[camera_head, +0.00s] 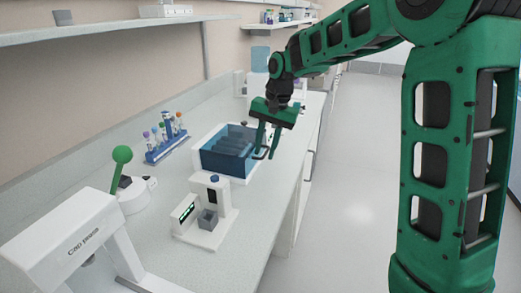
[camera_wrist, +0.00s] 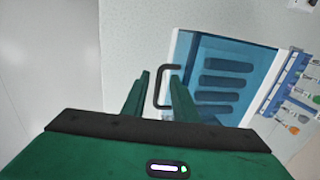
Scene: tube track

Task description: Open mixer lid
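The mixer (camera_head: 210,165) is a white-based box with a translucent blue lid (camera_head: 228,148) on the bench. The lid appears shut, and dark rounded slots show through it in the wrist view (camera_wrist: 225,45). A dark bracket-shaped handle (camera_head: 262,152) sticks out from the lid's right side; it also shows in the wrist view (camera_wrist: 165,72). My gripper (camera_head: 268,145) is at the handle. In the wrist view its two green fingers (camera_wrist: 160,90) are apart, with the handle between them and a gap to the left finger. Contact with the right finger cannot be told.
A blue rack of colored tubes (camera_head: 165,140) stands behind the mixer, left. A small white device (camera_head: 208,215) stands in front of it. A green-knobbed device (camera_head: 130,185) and a large white machine (camera_head: 75,240) are at left. The floor (camera_head: 350,180) right of the bench is clear.

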